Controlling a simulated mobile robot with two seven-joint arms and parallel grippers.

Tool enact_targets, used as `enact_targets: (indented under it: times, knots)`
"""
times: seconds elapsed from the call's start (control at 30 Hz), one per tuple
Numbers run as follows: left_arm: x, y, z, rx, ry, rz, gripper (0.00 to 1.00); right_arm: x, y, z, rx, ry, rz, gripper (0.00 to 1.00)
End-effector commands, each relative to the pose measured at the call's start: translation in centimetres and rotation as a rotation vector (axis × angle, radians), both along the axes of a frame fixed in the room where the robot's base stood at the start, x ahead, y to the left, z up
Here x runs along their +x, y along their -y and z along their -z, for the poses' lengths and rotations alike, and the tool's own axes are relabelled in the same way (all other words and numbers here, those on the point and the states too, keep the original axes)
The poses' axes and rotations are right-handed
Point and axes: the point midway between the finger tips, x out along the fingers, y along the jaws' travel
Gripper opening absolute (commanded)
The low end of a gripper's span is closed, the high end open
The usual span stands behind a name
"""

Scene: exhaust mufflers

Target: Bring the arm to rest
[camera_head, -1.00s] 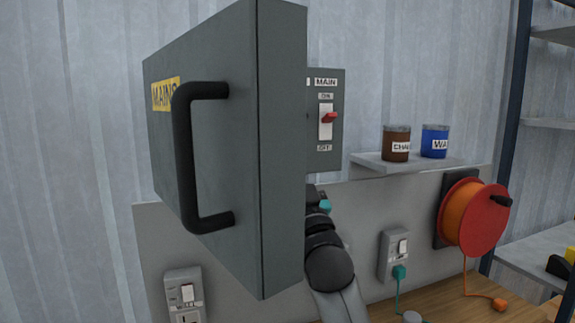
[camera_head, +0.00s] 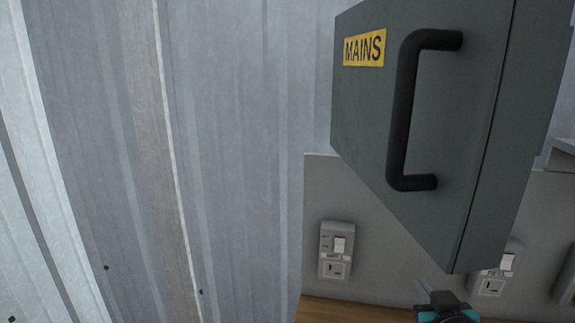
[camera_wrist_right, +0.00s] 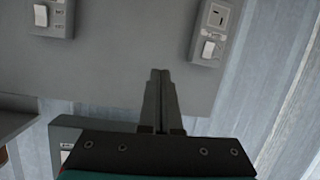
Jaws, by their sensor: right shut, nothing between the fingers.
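My right gripper (camera_head: 422,288) shows at the bottom of the head view, below the lower edge of the grey mains cabinet door (camera_head: 455,130). In the right wrist view its two dark fingers (camera_wrist_right: 160,75) are together with nothing between them, over the grey wall panel (camera_wrist_right: 120,60). The door stands swung out and carries a black handle (camera_head: 405,110) and a yellow MAINS label (camera_head: 364,48). The switch inside the cabinet is hidden in the head view. My left gripper is not in view.
A socket with a switch (camera_head: 336,250) is on the panel left of the door; another (camera_head: 493,278) is below the door. A wooden worktop (camera_head: 345,311) runs along the bottom. The corrugated wall (camera_head: 230,150) at left is bare.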

Motion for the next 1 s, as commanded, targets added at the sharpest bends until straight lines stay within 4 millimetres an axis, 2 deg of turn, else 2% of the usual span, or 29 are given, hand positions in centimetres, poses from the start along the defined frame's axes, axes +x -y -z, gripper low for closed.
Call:
enact_targets:
  times: [0.03, 0.1, 0.2, 0.3, 0.4, 0.57, 0.7, 0.87, 1.0]
  knots:
    - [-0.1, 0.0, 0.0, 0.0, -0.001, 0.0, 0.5, -2.4, -1.2, 3.3, 0.007, -0.12, -0.019, 0.0]
    - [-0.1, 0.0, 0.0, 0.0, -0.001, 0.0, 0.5, -5.7, -2.6, 7.1, 0.012, -0.274, -0.042, 0.0]
    - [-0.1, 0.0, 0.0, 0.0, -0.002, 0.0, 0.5, -10.5, -4.4, 11.1, 0.018, -0.466, -0.076, 0.0]
    - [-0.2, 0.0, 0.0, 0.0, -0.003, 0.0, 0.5, -15.0, -5.8, 13.9, 0.025, -0.628, -0.109, 0.0]
    - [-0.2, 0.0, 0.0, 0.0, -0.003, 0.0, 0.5, -19.2, -7.0, 15.7, 0.031, -0.767, -0.14, 0.0]
    - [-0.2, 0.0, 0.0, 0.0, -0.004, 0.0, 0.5, -25.8, -8.6, 17.5, 0.041, -0.972, -0.192, 0.0]
    - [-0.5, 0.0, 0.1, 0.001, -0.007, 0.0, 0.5, -24.7, -8.6, 20.7, 0.039, -0.979, -0.189, 0.0]
    - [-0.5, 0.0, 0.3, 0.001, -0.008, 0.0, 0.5, -24.2, -8.7, 24.6, 0.038, -0.995, -0.19, 0.0]
    - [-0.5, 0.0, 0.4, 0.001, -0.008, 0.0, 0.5, -24.3, -8.8, 29.0, 0.038, -1.016, -0.192, 0.0]
